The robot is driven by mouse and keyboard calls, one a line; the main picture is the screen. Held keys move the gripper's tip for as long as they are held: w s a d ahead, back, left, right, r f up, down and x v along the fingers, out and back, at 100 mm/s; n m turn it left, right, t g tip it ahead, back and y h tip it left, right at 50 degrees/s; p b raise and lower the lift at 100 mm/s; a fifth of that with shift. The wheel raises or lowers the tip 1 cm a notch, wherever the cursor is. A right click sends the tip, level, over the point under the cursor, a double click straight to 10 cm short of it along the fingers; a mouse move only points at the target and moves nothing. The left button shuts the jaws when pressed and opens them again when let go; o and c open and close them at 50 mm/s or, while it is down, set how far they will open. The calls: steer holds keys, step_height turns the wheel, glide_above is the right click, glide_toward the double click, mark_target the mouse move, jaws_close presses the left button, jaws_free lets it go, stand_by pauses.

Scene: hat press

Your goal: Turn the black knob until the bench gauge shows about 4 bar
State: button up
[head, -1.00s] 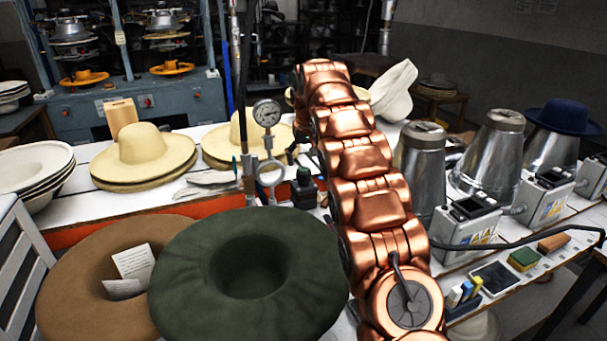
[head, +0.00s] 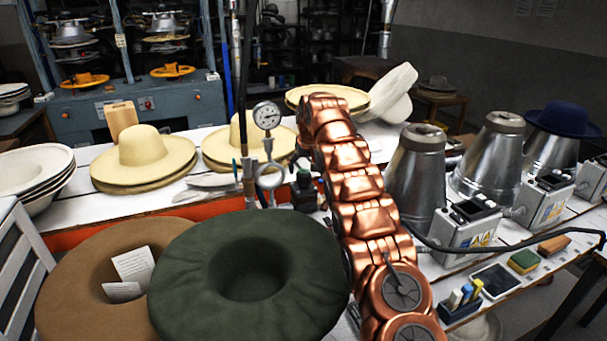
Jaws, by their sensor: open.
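The bench gauge (head: 267,115) is a round white dial on a metal pipe left of my arm. Its needle and numbers are too small to read. The black knob (head: 304,180) sits on a dark fitting low to the right of the gauge pipe, just left of my copper arm. My gripper (head: 301,164) shows only as a small dark part at the far end of the arm, close above the knob. It is open, and its fingers are mostly hidden. I cannot tell whether it touches the knob.
A green felt hat (head: 250,268) and a brown hat (head: 85,270) fill the front. Straw-coloured hats (head: 143,152) stand on the white bench behind. Metal cones (head: 417,175) and control boxes (head: 468,222) stand to the right. A vertical pipe rises beside the gauge.

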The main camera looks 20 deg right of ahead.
mark_target(304, 172)
steer(key=shift+p+x, duration=0.35)
steer(key=shift+x, duration=1.65)
steer(key=c, duration=1.2)
